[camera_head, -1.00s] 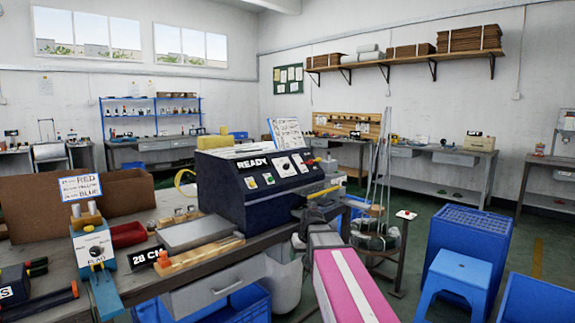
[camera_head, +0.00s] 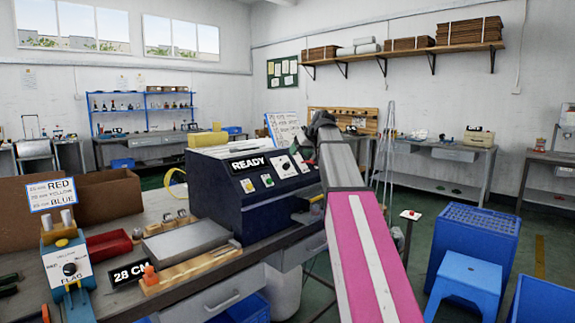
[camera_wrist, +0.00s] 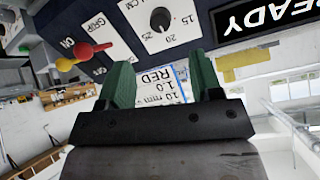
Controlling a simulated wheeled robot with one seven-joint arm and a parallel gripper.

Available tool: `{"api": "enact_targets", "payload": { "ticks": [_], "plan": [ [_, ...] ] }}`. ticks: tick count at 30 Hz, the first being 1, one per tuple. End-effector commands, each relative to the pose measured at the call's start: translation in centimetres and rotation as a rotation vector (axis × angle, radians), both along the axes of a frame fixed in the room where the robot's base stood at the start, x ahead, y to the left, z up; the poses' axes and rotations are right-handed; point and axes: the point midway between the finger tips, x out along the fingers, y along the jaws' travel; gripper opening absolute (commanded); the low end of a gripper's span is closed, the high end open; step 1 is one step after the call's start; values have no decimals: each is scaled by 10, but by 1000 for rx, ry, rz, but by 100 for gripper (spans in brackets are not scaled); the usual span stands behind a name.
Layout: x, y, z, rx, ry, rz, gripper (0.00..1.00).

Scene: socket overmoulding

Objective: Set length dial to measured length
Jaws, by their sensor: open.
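The length dial (camera_wrist: 161,20) is a black round knob on a white plate marked 15, 20, 25 and CM in the wrist view. Its exact setting is too small to read surely. In the head view the white dial plate (camera_head: 285,167) sits on the sloped front of the navy machine (camera_head: 225,190), whose display reads READY. A black sign (camera_head: 130,272) on the bench reads 28 CM. My gripper (camera_wrist: 163,75) has two green fingers, apart and empty, near the panel but not around the knob. In the head view my gripper (camera_head: 322,125) is dark and partly hidden by my arm.
Red and yellow knobs (camera_wrist: 85,55) stick out beside the dial plate. A colour card reading RED (camera_wrist: 163,85) shows between my fingers, farther off. The bench holds a grey plate (camera_head: 185,242), a wooden fixture (camera_head: 205,268) and a FLAG device (camera_head: 70,268). Blue stools (camera_head: 465,280) stand right.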

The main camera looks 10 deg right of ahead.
Motion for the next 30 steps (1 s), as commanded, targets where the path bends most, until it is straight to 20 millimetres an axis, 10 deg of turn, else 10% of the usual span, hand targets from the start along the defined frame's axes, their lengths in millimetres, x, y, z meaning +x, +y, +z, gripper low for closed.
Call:
{"api": "enact_targets", "payload": {
  "ticks": [30],
  "plan": [
    [67, 39, -72, 0, -5, 2, 59]
  ]
}}
